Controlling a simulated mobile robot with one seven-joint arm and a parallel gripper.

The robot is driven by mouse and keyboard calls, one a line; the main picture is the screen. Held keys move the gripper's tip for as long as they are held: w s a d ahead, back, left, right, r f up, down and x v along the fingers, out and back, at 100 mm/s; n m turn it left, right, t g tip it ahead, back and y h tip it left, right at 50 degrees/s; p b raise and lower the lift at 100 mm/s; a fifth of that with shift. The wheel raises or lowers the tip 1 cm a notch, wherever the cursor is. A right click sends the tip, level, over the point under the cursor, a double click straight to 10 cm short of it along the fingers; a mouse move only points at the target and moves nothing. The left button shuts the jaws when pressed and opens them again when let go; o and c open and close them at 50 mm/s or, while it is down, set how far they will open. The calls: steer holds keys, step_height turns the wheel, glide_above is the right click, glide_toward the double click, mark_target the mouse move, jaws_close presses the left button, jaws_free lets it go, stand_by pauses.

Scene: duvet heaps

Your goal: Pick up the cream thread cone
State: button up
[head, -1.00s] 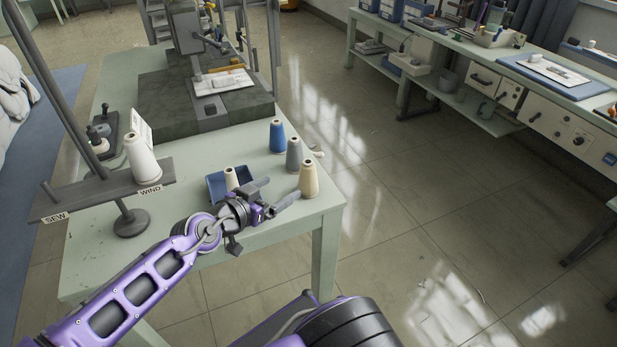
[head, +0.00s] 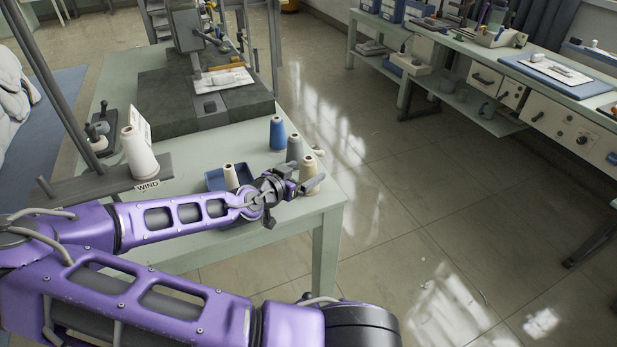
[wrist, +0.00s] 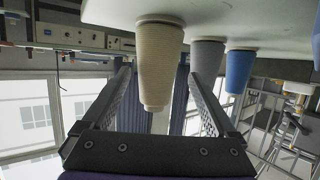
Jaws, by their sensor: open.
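The cream thread cone (head: 309,163) stands on the near right corner of the pale green table (head: 328,208), partly hidden behind my gripper in the head view. My gripper (head: 306,175) is open at the cone. In the wrist view, which is upside down, the cream cone (wrist: 160,50) shows between the two open fingers (wrist: 158,78), with clear space on both sides. The fingers are not closed on it. I cannot tell how deep it sits between them.
A grey cone (head: 294,147) stands close behind the cream one, with a blue cone (head: 277,133) beyond. A blue tray (head: 214,181) with a small pale cone (head: 230,176) lies left. A white cone (head: 140,158) stands on the winder board. The table's right edge is close.

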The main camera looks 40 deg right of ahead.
mark_target(315, 168)
steer(key=x, duration=0.5)
steer(key=shift+s+d+b, duration=0.1)
steer(key=shift+s+b, duration=0.1)
steer(key=shift+b, duration=0.2)
jaws_close()
